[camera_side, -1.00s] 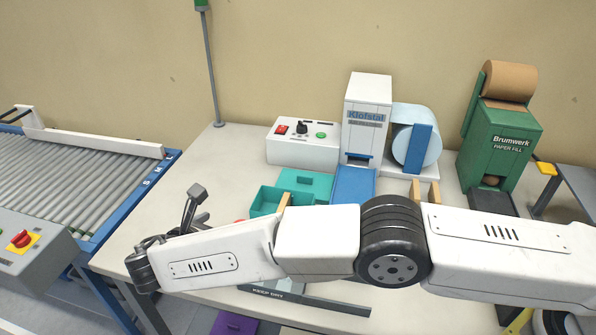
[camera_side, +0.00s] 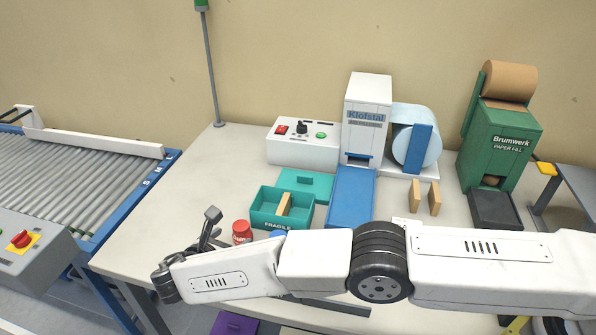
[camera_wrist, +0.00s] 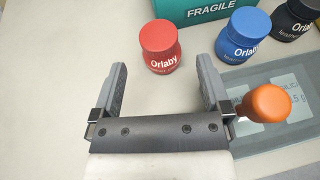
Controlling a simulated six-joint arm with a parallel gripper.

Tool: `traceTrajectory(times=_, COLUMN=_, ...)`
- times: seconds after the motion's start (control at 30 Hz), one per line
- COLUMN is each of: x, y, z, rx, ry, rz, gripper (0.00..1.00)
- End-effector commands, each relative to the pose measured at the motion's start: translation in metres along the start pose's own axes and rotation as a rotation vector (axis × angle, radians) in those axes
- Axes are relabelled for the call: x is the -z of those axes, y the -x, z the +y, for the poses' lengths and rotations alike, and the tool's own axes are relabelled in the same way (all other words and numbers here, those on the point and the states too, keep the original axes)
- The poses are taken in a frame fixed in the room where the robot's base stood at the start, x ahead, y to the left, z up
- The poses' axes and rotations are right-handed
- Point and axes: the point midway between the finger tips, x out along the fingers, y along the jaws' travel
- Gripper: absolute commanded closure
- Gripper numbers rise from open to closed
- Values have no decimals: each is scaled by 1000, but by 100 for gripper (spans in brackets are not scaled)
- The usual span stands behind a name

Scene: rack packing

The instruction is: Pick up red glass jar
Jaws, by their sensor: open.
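The red glass jar (camera_wrist: 160,45) stands upright on the table, labelled "Orlaby", in the wrist view. It lies ahead of my gripper (camera_wrist: 161,82), slightly beyond the fingertips and roughly centred between them. The fingers are apart with nothing between them. In the side view the red jar (camera_side: 242,231) stands just right of my gripper (camera_side: 207,233), left of the teal crate; its lower part is partly hidden by my arm.
A teal FRAGILE crate (camera_side: 270,222) with a divider stands behind the jar. A blue jar (camera_wrist: 243,36) and black jar (camera_wrist: 297,18) stand to its right. Table left of the jar is clear.

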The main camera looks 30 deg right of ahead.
Motion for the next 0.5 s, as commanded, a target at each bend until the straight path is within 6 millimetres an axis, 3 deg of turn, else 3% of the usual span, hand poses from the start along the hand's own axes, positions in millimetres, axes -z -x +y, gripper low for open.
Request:
traceTrajectory(times=0.27, x=-1, y=-7, z=0, rx=1, ry=-1, rz=0, gripper=2)
traceTrajectory(times=0.5, x=-2, y=-33, z=0, rx=3, ry=-1, rz=0, gripper=2)
